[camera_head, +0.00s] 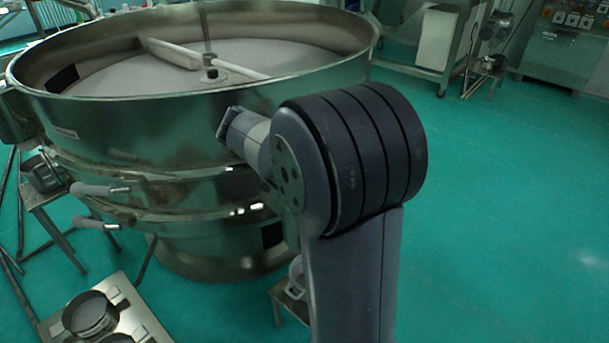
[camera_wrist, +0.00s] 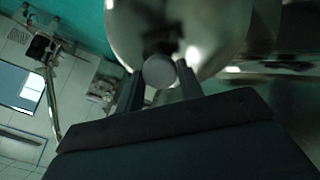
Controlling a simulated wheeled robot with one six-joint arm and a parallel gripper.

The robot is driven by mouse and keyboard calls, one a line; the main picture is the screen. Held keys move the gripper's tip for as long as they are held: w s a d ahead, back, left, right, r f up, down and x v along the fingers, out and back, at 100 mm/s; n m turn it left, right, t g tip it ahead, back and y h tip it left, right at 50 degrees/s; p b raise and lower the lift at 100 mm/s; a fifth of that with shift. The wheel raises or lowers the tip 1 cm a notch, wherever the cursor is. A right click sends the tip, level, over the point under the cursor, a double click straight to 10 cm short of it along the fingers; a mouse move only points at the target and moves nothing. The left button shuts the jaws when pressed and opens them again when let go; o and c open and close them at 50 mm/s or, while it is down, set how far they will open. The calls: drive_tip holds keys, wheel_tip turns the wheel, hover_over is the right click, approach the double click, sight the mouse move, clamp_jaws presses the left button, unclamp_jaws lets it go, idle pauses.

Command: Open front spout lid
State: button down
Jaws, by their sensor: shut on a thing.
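The large round vibrating sieve (camera_head: 185,150) stands at the left in the head view, its shiny metal body under an open top. In the wrist view, a shiny rounded metal part (camera_wrist: 205,20), which looks like the spout lid, is at the top. A round grey knob (camera_wrist: 159,72) sits in front of it. My gripper (camera_wrist: 157,78) has one finger on each side of this knob and is shut on it. In the head view my gripper and the lid are hidden behind my arm. I cannot tell the lid's angle from these views.
Two grey-tipped handles (camera_head: 92,190) stick out from the sieve's left side. A metal stand with round pans (camera_head: 90,313) is at the lower left. Machines stand along the back right. The green floor (camera_head: 510,200) at right is clear.

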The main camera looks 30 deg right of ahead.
drive_tip(key=s+a+f+t+h+b, duration=0.1)
drive_tip(key=s+a+t+h+b, duration=0.2)
drive_tip(key=a+h+b, duration=0.6)
drive_tip(key=s+a+b, duration=0.1)
drive_tip(key=a+b, duration=0.2)
drive_tip(key=b, duration=0.8)
drive_tip(key=shift+s+f+t+h, duration=0.2)
drive_tip(key=shift+f+t+h, duration=0.1)
drive_tip(key=shift+a+b, duration=0.1)
drive_tip(key=shift+b, duration=0.2)
drive_tip(key=c, duration=0.9)
unclamp_jaws()
drive_tip(key=shift+c, duration=0.2)
